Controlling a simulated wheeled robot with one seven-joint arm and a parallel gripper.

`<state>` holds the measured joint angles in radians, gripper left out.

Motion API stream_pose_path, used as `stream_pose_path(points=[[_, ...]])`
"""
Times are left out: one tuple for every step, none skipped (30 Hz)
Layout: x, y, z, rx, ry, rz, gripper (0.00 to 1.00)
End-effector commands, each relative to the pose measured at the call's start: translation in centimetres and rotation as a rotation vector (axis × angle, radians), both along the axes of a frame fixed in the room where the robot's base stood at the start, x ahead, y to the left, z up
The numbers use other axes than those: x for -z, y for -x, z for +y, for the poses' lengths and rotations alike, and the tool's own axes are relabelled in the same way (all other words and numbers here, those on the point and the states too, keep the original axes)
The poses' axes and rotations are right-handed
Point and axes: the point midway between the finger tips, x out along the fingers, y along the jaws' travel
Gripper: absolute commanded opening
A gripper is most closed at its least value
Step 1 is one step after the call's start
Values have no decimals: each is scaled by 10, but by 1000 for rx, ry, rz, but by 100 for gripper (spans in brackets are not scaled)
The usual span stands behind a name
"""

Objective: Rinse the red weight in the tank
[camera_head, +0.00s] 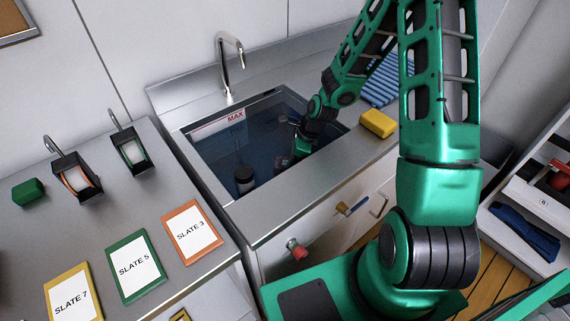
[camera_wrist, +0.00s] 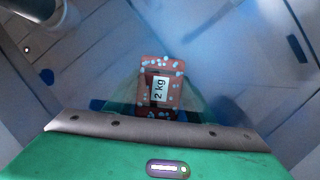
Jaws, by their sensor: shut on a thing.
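The tank (camera_head: 222,194) is a steel-rimmed basin of bluish water, with a red MAX mark on its far wall. My gripper (camera_head: 301,146) reaches down into the tank and is blurred by the water in the head view. In the wrist view my gripper (camera_wrist: 158,112) is shut on the red weight (camera_wrist: 150,74), a reddish block with a white "2 kg" label. Pale bubble-like spots dot the weight. The weight cannot be made out clearly in the head view. A dark cylinder (camera_head: 244,178) stands in the water to the left of my gripper.
A tap (camera_head: 223,62) rises behind the tank. A yellow sponge (camera_head: 377,123) and a blue ribbed mat (camera_head: 385,80) lie to its right. Orange, green and yellow slates, including SLATE 3 (camera_head: 191,231), lie on the left counter. Open shelves (camera_head: 520,215) stand at right.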

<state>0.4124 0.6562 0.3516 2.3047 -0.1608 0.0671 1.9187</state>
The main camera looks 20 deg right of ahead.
Motion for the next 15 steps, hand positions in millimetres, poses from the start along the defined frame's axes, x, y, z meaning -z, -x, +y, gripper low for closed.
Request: stream_pose_path(points=[[-1,-2,0,-1,-1,-4,0],[-1,-2,-1,-1,-1,-4,0],[-1,-2,-1,-1,-1,-4,0],[-1,-2,-2,-1,-1,-4,0],[-1,-3,-3,-1,-1,-4,0],[-1,-3,-3,-1,-1,-4,0],[-1,-3,-4,-2,-1,-4,0],[-1,-3,-4,-2,-1,-4,0],[-1,-3,-5,-2,-1,-4,0],[-1,-4,-6,-2,-1,-4,0],[-1,-4,-6,-2,-1,-4,0],[-1,-4,-7,-2,-1,-5,0],[-1,-4,-7,-2,-1,-5,0],[-1,-4,-8,-2,-1,-5,0],[-1,-5,-9,-2,-1,-5,0]])
